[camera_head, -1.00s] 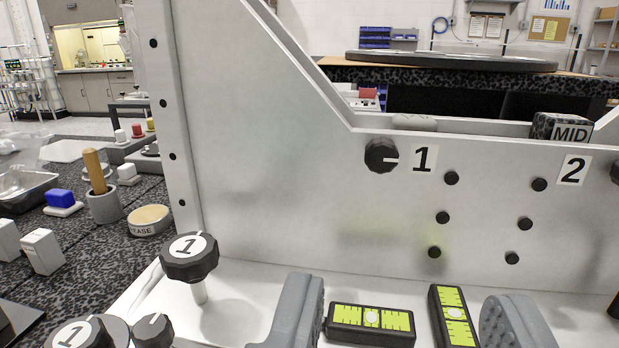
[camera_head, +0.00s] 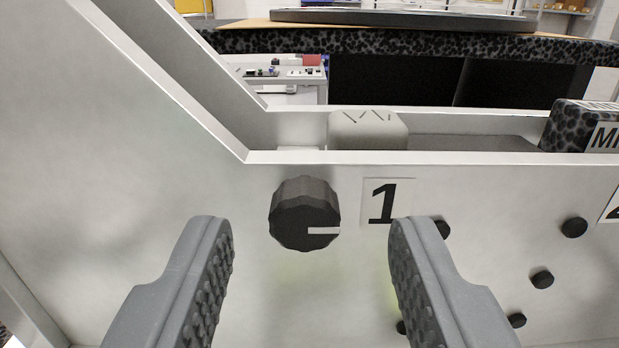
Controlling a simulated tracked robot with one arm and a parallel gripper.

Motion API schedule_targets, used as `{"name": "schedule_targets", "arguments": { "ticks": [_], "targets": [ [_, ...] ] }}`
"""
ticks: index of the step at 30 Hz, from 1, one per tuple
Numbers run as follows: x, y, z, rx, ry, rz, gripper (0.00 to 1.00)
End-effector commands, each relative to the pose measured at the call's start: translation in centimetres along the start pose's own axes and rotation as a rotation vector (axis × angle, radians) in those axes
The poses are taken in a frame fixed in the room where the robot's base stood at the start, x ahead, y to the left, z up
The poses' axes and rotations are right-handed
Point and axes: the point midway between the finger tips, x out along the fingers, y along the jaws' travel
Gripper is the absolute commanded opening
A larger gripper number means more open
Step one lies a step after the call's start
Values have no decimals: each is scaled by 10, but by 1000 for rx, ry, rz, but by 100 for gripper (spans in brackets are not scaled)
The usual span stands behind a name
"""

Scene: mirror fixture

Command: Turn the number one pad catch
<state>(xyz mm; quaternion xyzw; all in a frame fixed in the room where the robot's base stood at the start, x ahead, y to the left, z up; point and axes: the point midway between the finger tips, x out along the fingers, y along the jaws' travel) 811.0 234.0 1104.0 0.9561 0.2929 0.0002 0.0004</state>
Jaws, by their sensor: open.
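The number one pad catch is a black fluted knob (camera_head: 303,210) on the pale metal panel (camera_head: 120,180). Its white pointer mark points right, toward the black "1" on a white label (camera_head: 385,203). My gripper (camera_head: 310,235) is open and empty. Its grey padded fingers stand to the left and right of the knob, with their tips at about the knob's lower half in the picture. I see no contact between the fingers and the knob. The right finger overlaps the lower part of the label in the picture and hides some of a black peg.
Several small black pegs (camera_head: 573,228) stick out of the panel at right. Behind the panel's top edge are a pale block (camera_head: 367,131) and a black speckled block marked "MI" (camera_head: 590,130). A round mirror-like disc (camera_head: 400,18) lies farther back.

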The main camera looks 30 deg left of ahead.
Motion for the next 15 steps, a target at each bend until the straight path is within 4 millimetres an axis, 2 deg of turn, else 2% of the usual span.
{"name": "schedule_targets", "arguments": {
  "ticks": [6, 15],
  "targets": [
    [14, 0, 1, 1, -2, 0, 43],
    [17, 0, 1, 1, -1, 1, 43]
  ]
}}
